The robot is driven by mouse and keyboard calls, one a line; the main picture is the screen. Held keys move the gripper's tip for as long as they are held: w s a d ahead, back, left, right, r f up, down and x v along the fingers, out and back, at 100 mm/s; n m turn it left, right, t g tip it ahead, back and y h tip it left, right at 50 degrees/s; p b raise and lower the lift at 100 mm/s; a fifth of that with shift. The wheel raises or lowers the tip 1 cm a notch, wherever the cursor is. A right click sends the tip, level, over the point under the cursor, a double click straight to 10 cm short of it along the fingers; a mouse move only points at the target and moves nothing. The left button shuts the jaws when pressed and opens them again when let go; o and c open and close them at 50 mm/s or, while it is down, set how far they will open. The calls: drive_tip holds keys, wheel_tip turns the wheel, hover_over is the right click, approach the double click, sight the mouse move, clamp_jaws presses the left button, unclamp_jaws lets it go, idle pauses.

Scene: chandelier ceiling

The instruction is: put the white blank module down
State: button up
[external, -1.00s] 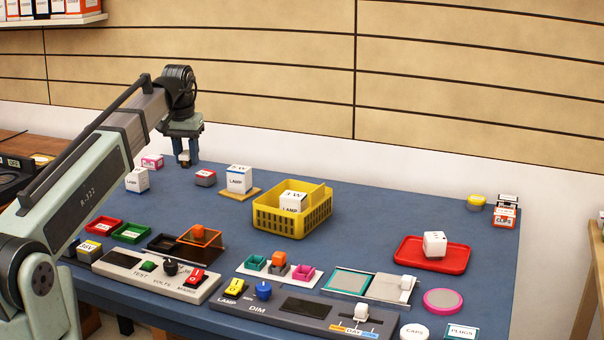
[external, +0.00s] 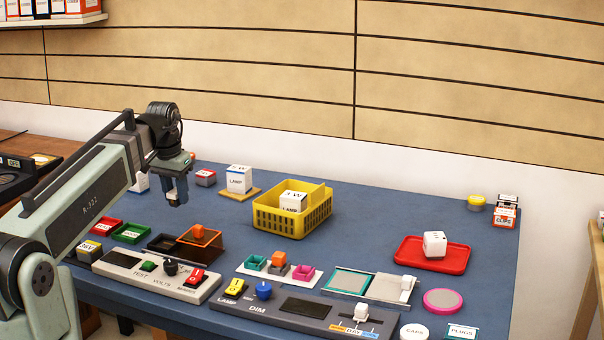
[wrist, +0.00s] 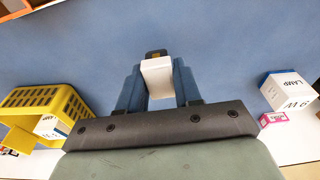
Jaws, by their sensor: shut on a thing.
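My gripper (external: 174,194) is at the left of the blue table, above its surface, in the external view. In the wrist view my gripper (wrist: 158,88) is shut on the white blank module (wrist: 157,77), a plain white block between its two blue fingers. A small dark piece with a yellowish mark (wrist: 156,54) shows just beyond the module; I cannot tell whether it touches it.
A yellow basket (external: 292,225) holding a lamp box stands mid-table. A lamp box (external: 239,179) stands on a wooden base behind it. Red and green trays (external: 131,232), an orange-brown bin (external: 200,250) and a test panel (external: 150,275) lie in front.

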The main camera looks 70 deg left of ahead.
sight(179, 222)
drive_tip(key=shift+f, duration=2.35)
drive_tip(key=o, duration=1)
drive_tip(key=shift+f, duration=0.15)
drive_tip(key=shift+s+d+r, duration=0.2)
drive_tip(key=shift+r, duration=1.85)
drive_tip(key=shift+s+d+r, duration=0.2)
drive_tip(key=shift+r, duration=1.8)
drive_tip(key=shift+s+d+r, duration=0.2)
drive_tip(key=shift+r, duration=1.85)
